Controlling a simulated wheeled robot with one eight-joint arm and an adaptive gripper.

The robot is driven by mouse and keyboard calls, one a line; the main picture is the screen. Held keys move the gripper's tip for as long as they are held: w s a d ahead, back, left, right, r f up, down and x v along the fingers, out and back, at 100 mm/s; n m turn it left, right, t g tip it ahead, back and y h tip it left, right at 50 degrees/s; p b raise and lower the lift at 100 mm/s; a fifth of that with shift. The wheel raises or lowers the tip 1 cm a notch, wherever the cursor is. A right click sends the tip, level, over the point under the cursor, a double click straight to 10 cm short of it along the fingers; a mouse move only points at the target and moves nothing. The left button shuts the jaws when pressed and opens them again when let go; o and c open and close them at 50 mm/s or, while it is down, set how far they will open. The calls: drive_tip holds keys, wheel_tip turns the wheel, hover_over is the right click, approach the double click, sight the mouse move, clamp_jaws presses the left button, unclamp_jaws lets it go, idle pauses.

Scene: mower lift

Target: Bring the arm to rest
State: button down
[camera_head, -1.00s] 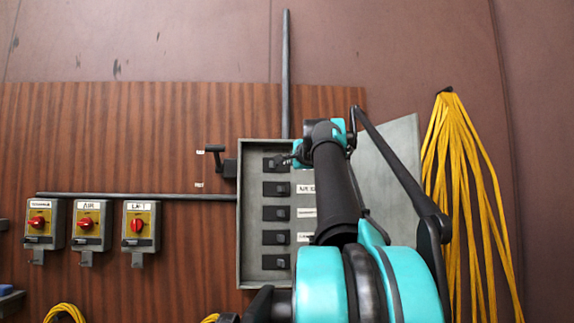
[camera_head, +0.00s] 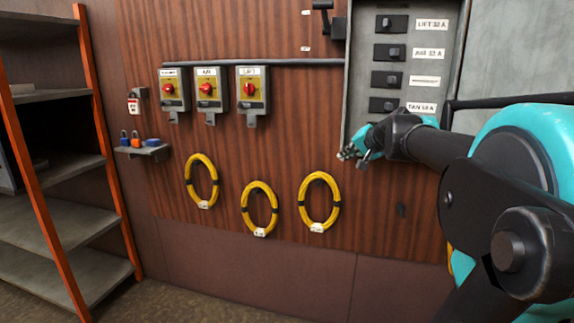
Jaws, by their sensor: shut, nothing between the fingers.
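My gripper (camera_head: 350,156) shows at the end of my teal and black arm, right of the middle in the head view. It points left, just below the lower edge of the open grey breaker box (camera_head: 356,75). Its fingers are small in the picture and look closed, with nothing held. My arm reaches in from the right edge and covers the lower right of the box. I cannot tell how far the fingertips are from the wooden panel.
Three switch boxes (camera_head: 211,93) with red knobs hang on the wooden panel (camera_head: 300,145). Several yellow cable coils (camera_head: 319,202) hang below. A small shelf (camera_head: 146,150) holds padlocks. An orange and grey rack (camera_head: 62,160) stands at the left. Floor shows at bottom left.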

drive_tip(key=s+a+f+n+g+h, duration=0.1)
drive_tip(key=s+f, duration=0.3)
drive_tip(key=f, duration=0.3)
drive_tip(key=s+a+f+n+g, duration=0.1)
drive_tip(key=s+f+n+g, duration=0.1)
drive_tip(key=s+f, duration=0.35)
drive_tip(key=s+f+n+g+h, duration=0.1)
drive_tip(key=s+f, duration=0.2)
drive_tip(key=f, duration=0.6)
drive_tip(key=s+d+f+n+g+h, duration=0.2)
drive_tip(key=s+d+f, duration=0.1)
drive_tip(key=s+f, duration=1)
drive_tip(key=shift+s+h, duration=0.35)
drive_tip(key=shift+h, duration=0.05)
drive_tip(key=shift+w, duration=0.1)
